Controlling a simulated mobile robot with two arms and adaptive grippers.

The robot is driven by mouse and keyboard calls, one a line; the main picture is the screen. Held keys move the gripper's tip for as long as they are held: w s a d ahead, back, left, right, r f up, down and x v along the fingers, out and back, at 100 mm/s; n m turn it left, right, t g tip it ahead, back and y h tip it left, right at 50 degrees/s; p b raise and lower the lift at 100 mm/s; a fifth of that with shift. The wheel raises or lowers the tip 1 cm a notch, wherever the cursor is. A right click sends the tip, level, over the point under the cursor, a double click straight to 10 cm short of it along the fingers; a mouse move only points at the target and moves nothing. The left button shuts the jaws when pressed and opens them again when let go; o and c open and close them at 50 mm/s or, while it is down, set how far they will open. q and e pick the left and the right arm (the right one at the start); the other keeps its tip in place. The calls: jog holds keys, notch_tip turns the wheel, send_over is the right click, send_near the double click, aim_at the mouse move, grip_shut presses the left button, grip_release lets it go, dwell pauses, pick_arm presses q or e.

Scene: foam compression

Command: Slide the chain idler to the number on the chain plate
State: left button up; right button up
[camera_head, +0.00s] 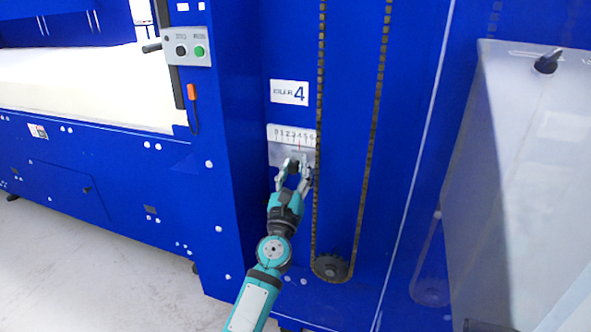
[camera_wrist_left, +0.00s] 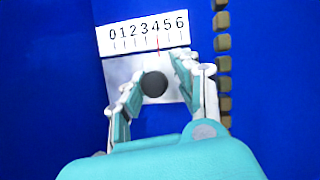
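The chain idler is a silver plate with a dark round knob (camera_wrist_left: 155,84), below a white scale plate (camera_wrist_left: 140,35) numbered 0 to 6. A thin red mark on the scale's lower edge lines up with about the 4. In the head view the scale plate (camera_head: 290,133) is on the blue panel, under a sign reading "IDLER 4" (camera_head: 289,92). My left gripper (camera_wrist_left: 160,80) is open, one finger on each side of the knob, with gaps to both. In the head view my left gripper (camera_head: 292,172) partly hides the idler. My right gripper is not in view.
A chain (camera_head: 321,70) runs vertically just right of the scale, down to a dark sprocket (camera_head: 331,266). A control box (camera_head: 188,46) with a green button is at upper left. A translucent grey panel (camera_head: 530,180) stands at right.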

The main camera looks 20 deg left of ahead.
pick_arm(q)
grip_shut()
jog(key=shift+a, duration=0.1)
jog(key=shift+a, duration=0.2)
jog(key=o, duration=0.7)
grip_release()
jog(key=v, duration=1.2)
